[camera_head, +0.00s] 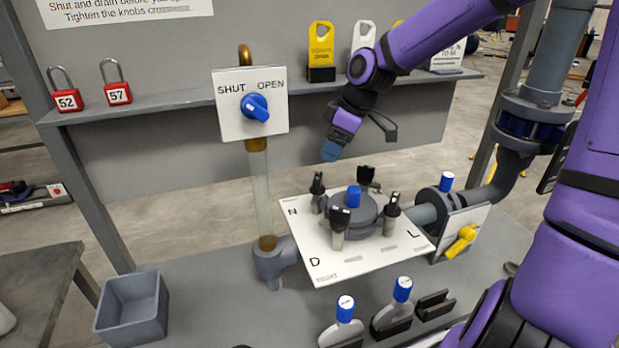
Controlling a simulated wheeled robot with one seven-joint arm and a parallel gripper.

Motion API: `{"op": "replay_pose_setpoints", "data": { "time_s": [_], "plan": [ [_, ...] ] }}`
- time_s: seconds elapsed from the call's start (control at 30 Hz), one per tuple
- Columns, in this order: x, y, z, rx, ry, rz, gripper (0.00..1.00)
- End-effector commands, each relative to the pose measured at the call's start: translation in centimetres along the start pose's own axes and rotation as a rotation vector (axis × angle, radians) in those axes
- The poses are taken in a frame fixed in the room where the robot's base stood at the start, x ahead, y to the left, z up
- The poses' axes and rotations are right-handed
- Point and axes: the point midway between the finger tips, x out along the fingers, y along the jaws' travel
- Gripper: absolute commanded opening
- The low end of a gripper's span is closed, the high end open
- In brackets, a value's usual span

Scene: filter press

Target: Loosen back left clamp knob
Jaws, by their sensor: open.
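The filter press is a round grey housing (362,212) with a blue cap on top, on a white plate (315,249) marked N, D and L. Several dark clamp knobs stand around it. The back left clamp knob (318,187) is black and upright at the housing's left. The front left knob (339,220), front right knob (392,208) and back right knob (367,177) are also in view. My gripper (359,139) is open and empty, above and behind the press. It is apart from all the knobs; its blue fingertip points down toward the back left one.
A clear vertical pipe and a panel with a blue SHUT/OPEN valve (256,106) stand left of the press. A yellow-handled valve (461,241) and grey piping are at right. Blue-topped bottles (345,309) stand in front. A grey bin (132,306) is at left; bench between is clear.

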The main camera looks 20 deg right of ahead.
Motion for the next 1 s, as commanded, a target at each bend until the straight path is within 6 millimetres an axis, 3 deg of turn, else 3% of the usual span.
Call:
{"op": "replay_pose_setpoints", "data": {
  "time_s": [0.27, 1.0],
  "plan": [
    [0.9, 0.0, -0.1, -0.010, 0.005, -0.001, 0.74],
    [9.1, 0.0, -0.1, -0.009, 0.004, 0.001, 0.74]
  ]
}}
